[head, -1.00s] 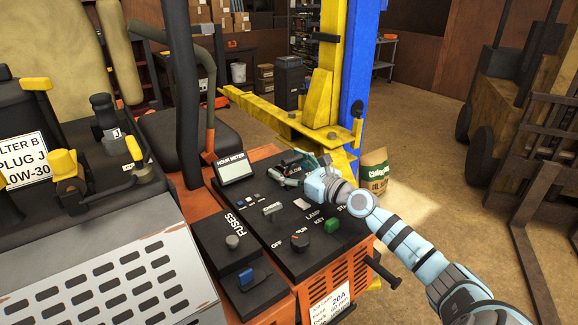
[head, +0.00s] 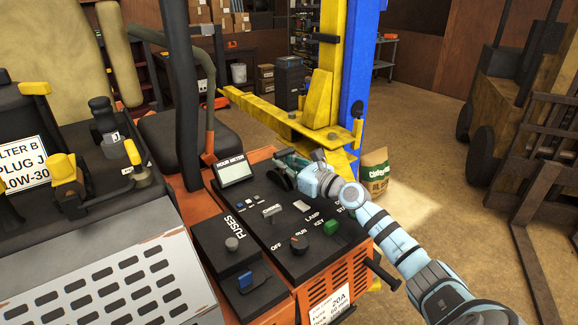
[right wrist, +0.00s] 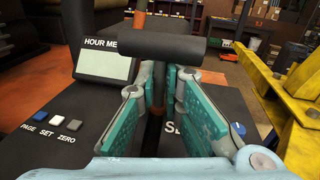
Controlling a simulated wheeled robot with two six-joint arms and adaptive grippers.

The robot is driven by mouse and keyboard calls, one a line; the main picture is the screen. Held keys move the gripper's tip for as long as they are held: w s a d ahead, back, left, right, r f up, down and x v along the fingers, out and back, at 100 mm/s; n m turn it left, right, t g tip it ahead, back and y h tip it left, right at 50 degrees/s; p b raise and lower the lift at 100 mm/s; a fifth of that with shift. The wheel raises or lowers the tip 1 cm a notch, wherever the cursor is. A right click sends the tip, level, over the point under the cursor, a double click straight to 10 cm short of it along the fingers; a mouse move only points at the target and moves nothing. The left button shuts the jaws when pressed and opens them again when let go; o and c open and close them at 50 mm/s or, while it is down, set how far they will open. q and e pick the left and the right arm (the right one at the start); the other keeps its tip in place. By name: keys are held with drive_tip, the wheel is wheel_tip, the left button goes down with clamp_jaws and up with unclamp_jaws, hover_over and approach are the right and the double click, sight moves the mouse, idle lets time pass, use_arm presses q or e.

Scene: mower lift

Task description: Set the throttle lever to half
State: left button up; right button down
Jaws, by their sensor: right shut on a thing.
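The throttle lever (right wrist: 157,104) shows in the right wrist view as a thin upright stem topped by a wide black crossbar handle (right wrist: 140,47). My right gripper (right wrist: 157,88) has its teal-padded fingers closed around the stem, just below the handle. The gripper and wrist hide most of the lever there. Lettering by the stem is partly covered, so I cannot read the lever's setting. My left gripper is not in view.
A yellow lift arm (head: 262,108) and blue post (head: 362,70) stand behind.

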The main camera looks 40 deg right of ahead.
drive_tip(key=shift+w+r, duration=0.2)
drive_tip(key=shift+w, duration=0.4)
drive_tip(key=shift+w+r, duration=0.2)
drive_tip(key=shift+w, duration=0.4)
drive_tip(key=c, duration=1.6)
unclamp_jaws()
drive_tip(key=shift+s, duration=0.15)
drive_tip(key=o, duration=0.5)
drive_tip(key=shift+a+r, duration=0.2)
drive_tip(key=shift+a, duration=0.1)
drive_tip(key=shift+o, duration=1.3)
drive_tip(key=shift+d, duration=0.1)
drive_tip(key=shift+o, duration=1.2)
drive_tip(key=shift+d+f, duration=0.1)
drive_tip(key=shift+d, duration=0.1)
drive_tip(key=shift+s+d, duration=0.1)
drive_tip(key=shift+s, duration=0.4)
drive_tip(key=shift+a, duration=0.2)
drive_tip(key=shift+r, duration=0.3)
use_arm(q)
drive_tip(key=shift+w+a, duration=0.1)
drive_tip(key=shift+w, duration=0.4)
use_arm(e)
wheel_tip(320, 180, up, 10)
drive_tip(key=shift+f, duration=0.15)
drive_tip(key=shift+d, duration=0.1)
